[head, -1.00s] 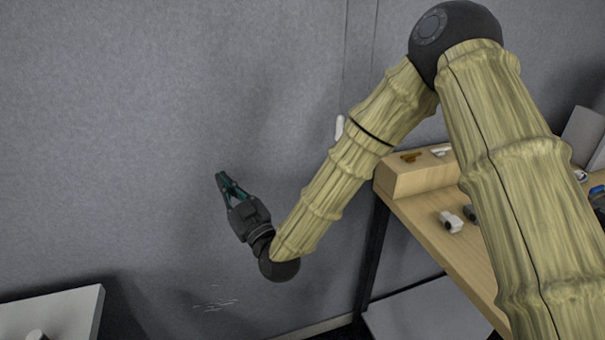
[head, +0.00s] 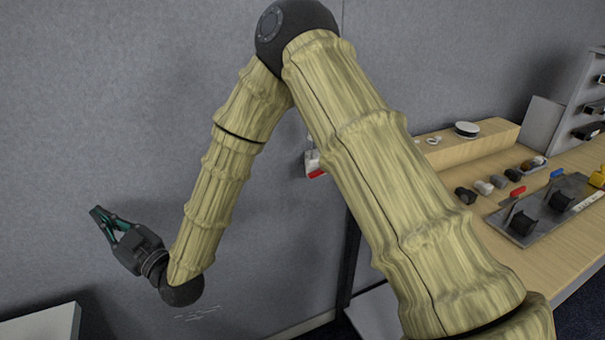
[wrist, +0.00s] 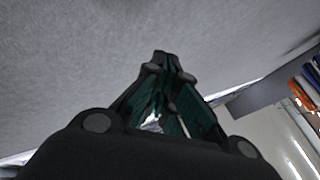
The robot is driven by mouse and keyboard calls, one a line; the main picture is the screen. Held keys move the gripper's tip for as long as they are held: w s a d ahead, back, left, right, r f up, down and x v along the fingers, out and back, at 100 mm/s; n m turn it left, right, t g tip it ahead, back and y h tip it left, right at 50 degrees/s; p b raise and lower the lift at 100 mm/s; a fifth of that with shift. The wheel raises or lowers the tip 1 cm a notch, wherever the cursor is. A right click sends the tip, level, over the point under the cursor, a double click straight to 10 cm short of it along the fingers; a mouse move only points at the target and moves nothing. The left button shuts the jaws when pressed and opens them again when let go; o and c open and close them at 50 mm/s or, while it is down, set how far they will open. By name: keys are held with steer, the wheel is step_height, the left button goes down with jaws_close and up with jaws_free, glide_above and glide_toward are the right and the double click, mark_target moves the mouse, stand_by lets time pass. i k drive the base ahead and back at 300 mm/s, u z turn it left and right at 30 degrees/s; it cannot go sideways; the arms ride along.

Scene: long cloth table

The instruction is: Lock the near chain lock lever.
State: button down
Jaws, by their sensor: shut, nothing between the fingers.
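Two black lever units stand on a grey plate (head: 548,212) on the wooden table, at the right of the head view. The nearer unit (head: 523,223) has an upright lever with a red tip (head: 517,191); the other unit (head: 560,201) has a blue-tipped lever (head: 557,173). I cannot tell for certain which is the chain lock. My gripper (head: 97,213) is far left of them, in the air before the grey wall. Its dark green fingers are shut and empty; they also show in the wrist view (wrist: 168,66), which shows no lever.
Several small dark and pale fittings (head: 498,182) lie in a row behind the plate. A wooden block (head: 470,143) carries a white round piece (head: 467,128). A shelf rack (head: 590,105) stands at the far right. A white surface (head: 40,327) is at lower left.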

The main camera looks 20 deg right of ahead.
mark_target(314, 174)
steer(key=u, duration=0.05)
steer(key=k, duration=0.7)
steer(key=z, duration=1.15)
steer(key=i, duration=0.55)
